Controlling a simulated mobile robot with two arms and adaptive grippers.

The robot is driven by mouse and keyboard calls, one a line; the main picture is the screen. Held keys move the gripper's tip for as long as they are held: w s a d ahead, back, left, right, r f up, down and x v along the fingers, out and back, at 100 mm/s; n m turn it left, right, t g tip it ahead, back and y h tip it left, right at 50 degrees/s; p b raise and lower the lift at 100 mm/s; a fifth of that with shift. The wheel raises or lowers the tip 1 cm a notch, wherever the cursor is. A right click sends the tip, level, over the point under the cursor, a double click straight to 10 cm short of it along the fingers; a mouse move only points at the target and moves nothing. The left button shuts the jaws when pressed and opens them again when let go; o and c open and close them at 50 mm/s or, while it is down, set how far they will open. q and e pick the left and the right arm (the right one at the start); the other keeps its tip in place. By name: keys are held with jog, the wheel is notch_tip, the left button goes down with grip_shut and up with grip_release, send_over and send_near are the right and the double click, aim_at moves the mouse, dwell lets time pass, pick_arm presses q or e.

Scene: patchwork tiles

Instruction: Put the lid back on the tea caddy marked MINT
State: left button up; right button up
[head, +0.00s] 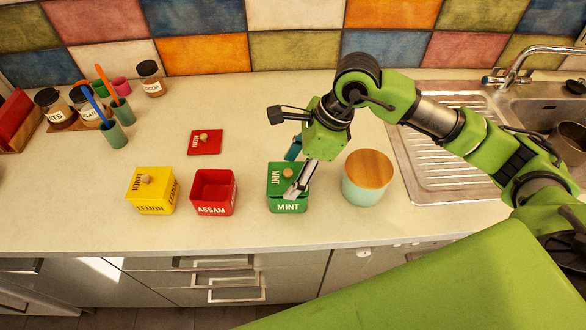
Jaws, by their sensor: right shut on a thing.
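The green tea caddy marked MINT (287,208) stands upright on the counter. Its green lid (276,189), also lettered MINT and with a round wooden knob, is at the caddy's mouth. My right gripper (291,178) comes down from above and is shut on the lid at its knob. The fingers cover part of the lid's right side. I cannot tell whether the lid rests fully on the rim or is slightly above it. My left gripper is not in view.
Left of it stand an open red ASSAM caddy (213,205) and a closed yellow LEMON caddy (150,200). A red lid (205,142) lies behind. A pale green canister (366,190) with a wooden top stands close on the right, before the sink (520,100).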

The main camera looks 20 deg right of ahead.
jog(key=shift+b, duration=0.7)
dwell(1.2)
jog(key=shift+f+b, duration=0.2)
jog(key=shift+b, duration=0.65)
dwell(0.8)
jog(key=o, duration=1.6)
jog(key=shift+o, duration=0.2)
jog(key=shift+r+p, duration=1.7)
jog(key=shift+r, duration=1.85)
jog(key=shift+c, duration=0.4)
